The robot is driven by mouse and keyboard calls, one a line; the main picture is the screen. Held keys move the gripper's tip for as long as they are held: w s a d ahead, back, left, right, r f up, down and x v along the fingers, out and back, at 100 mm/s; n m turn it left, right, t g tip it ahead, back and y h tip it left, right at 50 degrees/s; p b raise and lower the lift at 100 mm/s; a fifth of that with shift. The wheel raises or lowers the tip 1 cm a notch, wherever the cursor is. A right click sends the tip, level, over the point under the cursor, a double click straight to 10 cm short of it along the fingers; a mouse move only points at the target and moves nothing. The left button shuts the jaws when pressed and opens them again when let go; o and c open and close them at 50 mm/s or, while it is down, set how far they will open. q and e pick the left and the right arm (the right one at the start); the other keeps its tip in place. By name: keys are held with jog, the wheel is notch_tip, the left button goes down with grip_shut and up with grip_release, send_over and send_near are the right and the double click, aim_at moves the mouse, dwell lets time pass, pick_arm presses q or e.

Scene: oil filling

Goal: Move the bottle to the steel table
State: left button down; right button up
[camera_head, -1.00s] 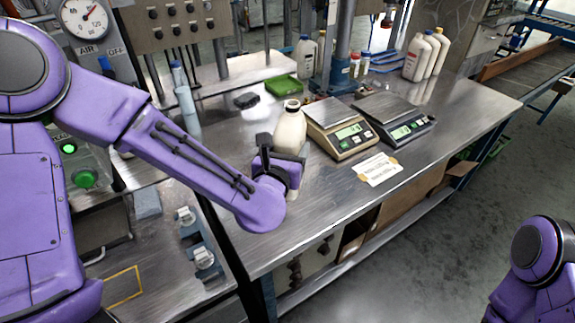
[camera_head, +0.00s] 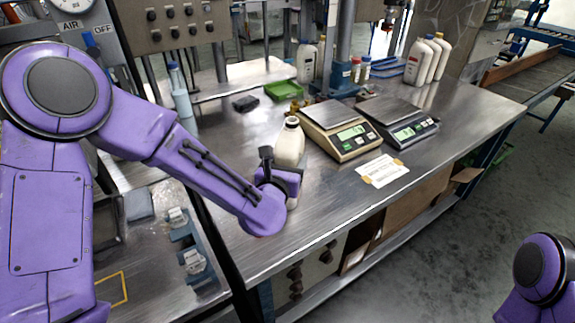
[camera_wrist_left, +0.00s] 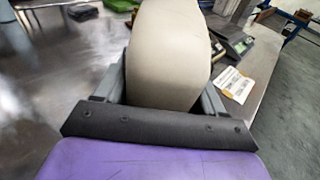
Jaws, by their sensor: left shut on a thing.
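The cream-white bottle (camera_head: 290,143) is upright at the near part of the steel table (camera_head: 240,245), left of the scales. My left gripper (camera_head: 280,178) is shut on the bottle's lower part. In the left wrist view the bottle (camera_wrist_left: 167,55) fills the space between the two fingers of the gripper (camera_wrist_left: 165,95). Whether its base touches the table is hidden by the gripper. Only part of my right arm shows at the lower right, and its gripper is out of view.
Two scales (camera_head: 340,130) (camera_head: 400,120) stand right of the bottle, with a taped paper (camera_head: 382,171) in front. A green tray (camera_head: 284,90), a dark block (camera_head: 246,103) and several white bottles (camera_head: 427,60) stand farther back. The tabletop left of the bottle is mostly clear.

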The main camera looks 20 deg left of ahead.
pick_arm(q)
jog(key=shift+c, duration=0.5)
grip_release()
jog(key=shift+s, duration=0.1)
jog(key=shift+r, duration=0.25)
jog(key=s+d+r+p, duration=0.1)
jog(key=s+p, duration=0.9)
jog(key=s, duration=0.2)
jog(key=shift+r, duration=0.2)
jog(key=shift+w, duration=0.1)
